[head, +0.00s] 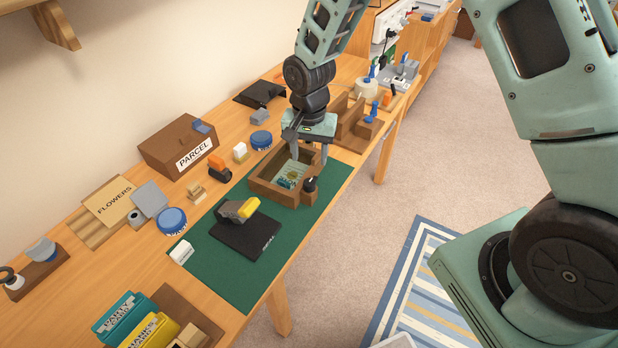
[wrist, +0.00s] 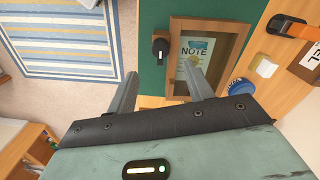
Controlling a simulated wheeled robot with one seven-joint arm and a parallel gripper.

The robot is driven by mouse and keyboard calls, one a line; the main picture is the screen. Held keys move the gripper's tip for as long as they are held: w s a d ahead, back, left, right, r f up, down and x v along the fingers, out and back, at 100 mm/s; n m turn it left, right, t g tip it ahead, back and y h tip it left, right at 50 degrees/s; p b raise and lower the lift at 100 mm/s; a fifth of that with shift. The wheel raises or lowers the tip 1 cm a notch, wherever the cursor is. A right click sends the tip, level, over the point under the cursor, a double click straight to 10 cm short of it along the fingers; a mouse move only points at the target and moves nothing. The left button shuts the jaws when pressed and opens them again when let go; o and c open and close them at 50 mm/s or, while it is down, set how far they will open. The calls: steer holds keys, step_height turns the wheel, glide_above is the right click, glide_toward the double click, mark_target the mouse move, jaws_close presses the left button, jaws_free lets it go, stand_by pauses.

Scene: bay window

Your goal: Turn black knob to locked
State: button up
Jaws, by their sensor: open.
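The black knob (head: 310,184) sits on a small wooden block at the front right side of a wooden tray-like box (head: 268,189) on the green mat. In the wrist view the black knob (wrist: 160,46) shows at top centre, with a pale mark on it, beside the framed box (wrist: 236,45). The box holds a paper reading NOTE (wrist: 196,48). My gripper (head: 308,158) is over the box's far part, pointing down. In the wrist view my gripper (wrist: 160,80) has its fingers apart and empty, with the knob ahead of them and not between them.
A black pad (head: 243,238) with a yellow-handled tool (head: 238,209) lies on the green mat (head: 213,264). A parcel box (head: 178,146), blue round tins (head: 171,220) and an orange tool (head: 216,162) stand behind. Wooden holders (head: 353,120) stand beyond my gripper.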

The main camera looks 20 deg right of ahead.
mark_target(309, 183)
step_height(309, 183, down, 10)
steer(key=shift+f+p, duration=0.1)
steer(key=shift+p, duration=0.6)
steer(key=c, duration=1)
